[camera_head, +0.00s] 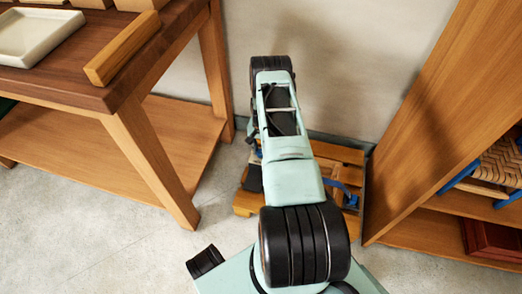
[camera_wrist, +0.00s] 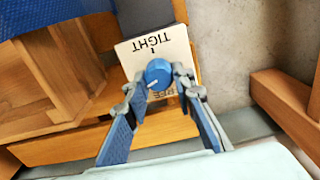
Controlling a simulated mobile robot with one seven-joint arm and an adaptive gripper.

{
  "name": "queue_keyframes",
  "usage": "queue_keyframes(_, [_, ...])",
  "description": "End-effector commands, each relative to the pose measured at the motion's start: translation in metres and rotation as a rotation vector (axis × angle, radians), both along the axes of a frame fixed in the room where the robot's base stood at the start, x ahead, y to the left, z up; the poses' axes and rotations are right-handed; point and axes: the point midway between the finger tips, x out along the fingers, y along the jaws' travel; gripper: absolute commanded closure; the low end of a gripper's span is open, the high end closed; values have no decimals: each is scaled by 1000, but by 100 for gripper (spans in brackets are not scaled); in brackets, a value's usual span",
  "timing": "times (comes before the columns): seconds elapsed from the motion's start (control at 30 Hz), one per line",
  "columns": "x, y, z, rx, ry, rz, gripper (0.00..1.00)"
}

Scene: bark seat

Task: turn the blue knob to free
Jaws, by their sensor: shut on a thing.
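The blue knob (camera_wrist: 158,73) sits on a white plate (camera_wrist: 143,52) in the wrist view. The plate reads TIGHT, upside down in the picture, above the knob. Part of a second word, ending in EE, shows below right, partly hidden by a finger. A short white line on the knob points to the lower left, away from TIGHT. My gripper (camera_wrist: 159,84) has one fingertip on each side of the knob and is shut on it. In the head view my arm hides the knob and the fingers.
A low wooden piece with blue parts (camera_head: 325,155) is on the floor under my arm. A wooden table (camera_head: 75,90) with a pale tray (camera_head: 38,35) stands left. A wooden shelf unit (camera_head: 425,115) stands close on the right. The floor at front left is clear.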

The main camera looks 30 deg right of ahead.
Motion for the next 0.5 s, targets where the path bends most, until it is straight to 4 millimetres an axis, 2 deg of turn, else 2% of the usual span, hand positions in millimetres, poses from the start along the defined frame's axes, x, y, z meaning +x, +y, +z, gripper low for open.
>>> queue_keyframes(0.5, [1,3,0,3,1,488,100])
